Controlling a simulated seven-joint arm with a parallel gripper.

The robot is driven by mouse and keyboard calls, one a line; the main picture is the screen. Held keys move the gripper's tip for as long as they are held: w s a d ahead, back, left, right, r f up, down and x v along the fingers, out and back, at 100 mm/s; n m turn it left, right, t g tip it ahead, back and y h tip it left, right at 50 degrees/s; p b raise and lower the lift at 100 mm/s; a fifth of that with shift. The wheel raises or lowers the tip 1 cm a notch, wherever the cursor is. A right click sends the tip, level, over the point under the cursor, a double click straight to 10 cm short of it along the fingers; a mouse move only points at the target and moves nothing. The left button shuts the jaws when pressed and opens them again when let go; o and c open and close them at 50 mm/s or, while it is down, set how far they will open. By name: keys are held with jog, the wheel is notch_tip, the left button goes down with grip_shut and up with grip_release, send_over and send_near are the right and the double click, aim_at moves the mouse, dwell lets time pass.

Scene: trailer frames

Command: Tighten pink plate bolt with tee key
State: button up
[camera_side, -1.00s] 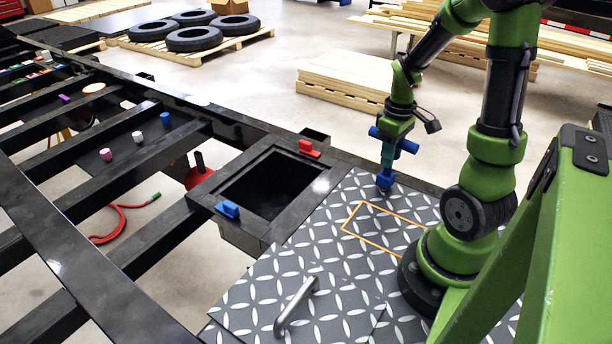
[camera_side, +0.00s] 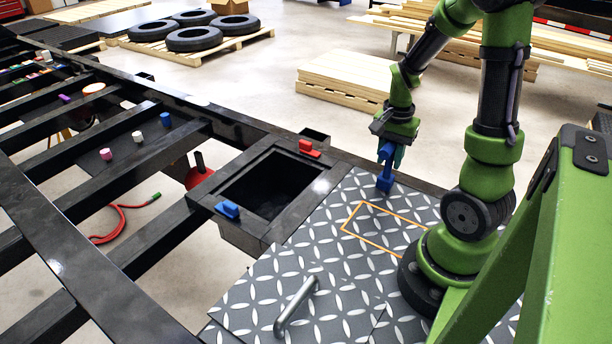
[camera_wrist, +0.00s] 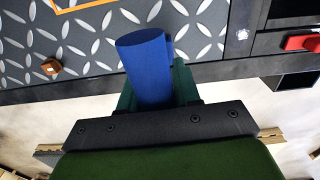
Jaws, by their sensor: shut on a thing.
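The blue tee key (camera_side: 385,182) stands upright in my gripper (camera_side: 388,155), with its lower end at or just above the patterned deck plate; contact is not clear. In the wrist view the key's thick blue bar (camera_wrist: 147,70) sticks out between the dark green fingers, hiding its lower end. My gripper (camera_wrist: 155,90) is shut on it. A small pink peg (camera_side: 105,154) stands on a dark plate between the trailer beams at the left, far from my gripper. I cannot tell whether it is the pink plate bolt. No other pink bolt shows.
An open black box (camera_side: 238,235) with a red block (camera_side: 308,148) and a blue block (camera_side: 228,210) on its rim lies left of my gripper. An orange outline (camera_side: 375,245) marks the deck. A grey handle (camera_side: 296,305) rises in front. White and blue pegs stand beside the pink one.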

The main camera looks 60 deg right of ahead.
jog(key=shift+m, duration=1.4)
jog(key=shift+r, duration=2.55)
grip_shut()
jog(key=w+a+r+n, duration=0.3)
jog(key=w+a+n, duration=0.5)
jog(key=a+n, duration=0.2)
jog(key=w+a+r+n, duration=0.3)
jog(key=w+a+n, duration=0.4)
jog(key=a+n, duration=0.2)
jog(key=shift+w+a+r+n, duration=0.15)
jog(key=shift+w+a+n, duration=0.25)
jog(key=shift+n, duration=0.3)
